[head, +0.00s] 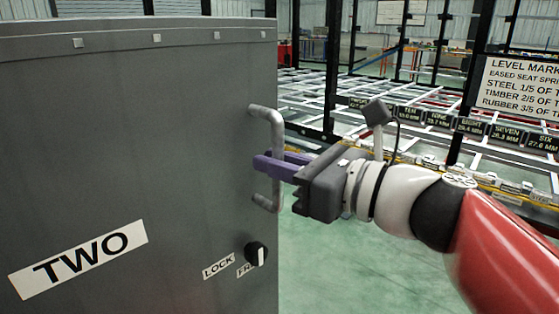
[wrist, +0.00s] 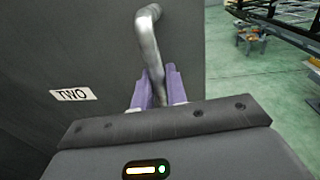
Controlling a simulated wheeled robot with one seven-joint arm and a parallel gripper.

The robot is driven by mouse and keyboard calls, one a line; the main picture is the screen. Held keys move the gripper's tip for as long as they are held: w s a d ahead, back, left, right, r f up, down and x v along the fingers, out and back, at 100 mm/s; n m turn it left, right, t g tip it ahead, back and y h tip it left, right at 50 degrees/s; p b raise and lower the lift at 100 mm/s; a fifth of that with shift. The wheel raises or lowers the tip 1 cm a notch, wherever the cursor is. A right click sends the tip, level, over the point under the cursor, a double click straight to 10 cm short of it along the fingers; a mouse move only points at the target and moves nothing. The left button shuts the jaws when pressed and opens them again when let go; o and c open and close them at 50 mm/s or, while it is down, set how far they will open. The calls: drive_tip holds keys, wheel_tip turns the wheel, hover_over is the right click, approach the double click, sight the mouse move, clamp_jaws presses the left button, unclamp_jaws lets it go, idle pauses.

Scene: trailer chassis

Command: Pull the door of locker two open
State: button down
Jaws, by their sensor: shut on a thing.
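The grey door of locker two (head: 120,165) fills the left of the head view, with a "TWO" label (head: 78,259) low on it. A bent metal handle (head: 276,135) stands upright near its right edge. My gripper (head: 270,166) reaches in from the right, its purple fingers shut around the handle's bar. In the wrist view the handle (wrist: 150,45) runs down between the purple fingers (wrist: 154,90); its lower end is hidden by my gripper's body. A black knob (head: 256,254) sits below the handle, its white mark near upright, beside a "LOCK" label and a partly covered "FR" label.
Behind the locker stands a black-posted frame with pale rails and several numbered plates (head: 475,127). A sign (head: 520,90) hangs at the right. Green floor (head: 330,265) is open below my arm.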

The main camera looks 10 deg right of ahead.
drive_tip(key=shift+r, duration=0.1)
drive_tip(key=c, duration=1.5)
unclamp_jaws()
drive_tip(key=shift+s, duration=0.1)
drive_tip(key=shift+d, duration=0.15)
drive_tip(key=v, duration=0.7)
drive_tip(key=shift+s+d, duration=0.25)
